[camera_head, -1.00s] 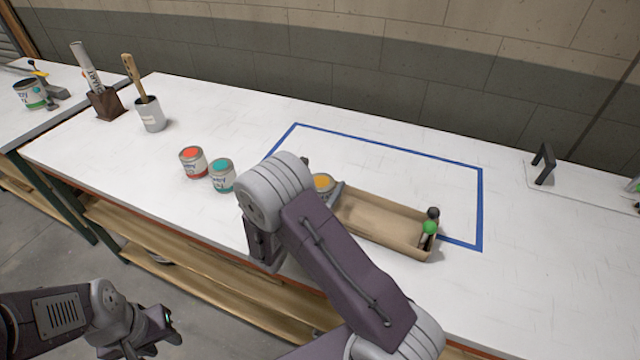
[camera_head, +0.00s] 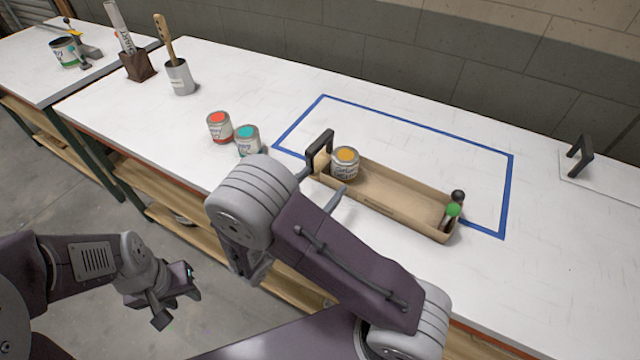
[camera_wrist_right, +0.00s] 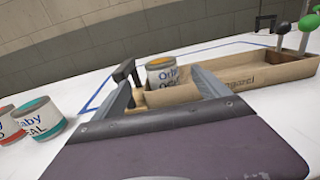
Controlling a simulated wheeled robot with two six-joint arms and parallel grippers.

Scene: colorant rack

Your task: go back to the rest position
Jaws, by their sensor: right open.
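My right gripper (camera_head: 322,184) is open and empty, at the front left end of the cardboard-brown tray (camera_head: 395,205). A can with orange-yellow paint (camera_head: 346,163) stands upright inside the tray's left end, beyond my fingertips. In the right wrist view the can (camera_wrist_right: 162,72) shows between my two spread fingers (camera_wrist_right: 160,88), apart from them. My left gripper (camera_head: 176,304) hangs over the floor, left of the bench front, with its fingers apart and nothing between them.
A red paint can (camera_head: 219,127) and a teal one (camera_head: 247,140) stand left of the tray. Blue tape (camera_head: 420,124) outlines a mostly clear area behind it. Green and black knobs (camera_head: 453,209) are at the tray's right end. A brush pot (camera_head: 180,78) stands farther left.

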